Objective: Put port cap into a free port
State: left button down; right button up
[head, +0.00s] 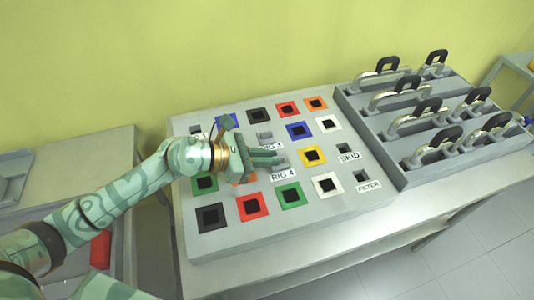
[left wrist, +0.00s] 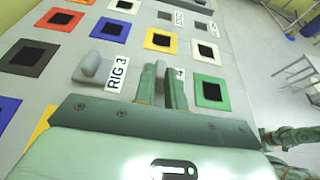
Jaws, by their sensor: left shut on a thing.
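My left gripper (head: 272,155) is over the middle of the grey port panel (head: 215,242), its fingers beside the RIG 4 label (head: 283,175). In the left wrist view, its fingers (left wrist: 163,88) are close together around a thin grey piece, which I take for the port cap. The fingers hide most of it. I cannot tell whether it is seated in the panel. A similar grey cap (left wrist: 92,70) stands at the RIG 3 label. The SKID port (head: 343,149) and the FILTER port (head: 360,176) show dark openings. My right gripper is not in view.
Several coloured square frames with black centres, such as a yellow one (head: 312,156), cover the panel. A grey rack (head: 400,172) with several metal shackle-like pieces stands to its right. A strip of bare table (head: 380,225) runs along the front.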

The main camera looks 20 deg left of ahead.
pick_arm(q)
jog(key=shift+f, duration=0.25)
dwell(0.8)
jog(key=c, duration=1.4)
grip_release()
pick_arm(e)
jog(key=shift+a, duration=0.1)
pick_arm(q)
jog(key=shift+s+a+r, duration=0.1)
jog(key=shift+s+a, duration=0.05)
jog(key=shift+a, duration=0.15)
jog(key=p+v, duration=0.1)
jog(key=v, duration=1.4)
jog(key=shift+s+a+r, duration=0.15)
jog(key=shift+a, duration=0.1)
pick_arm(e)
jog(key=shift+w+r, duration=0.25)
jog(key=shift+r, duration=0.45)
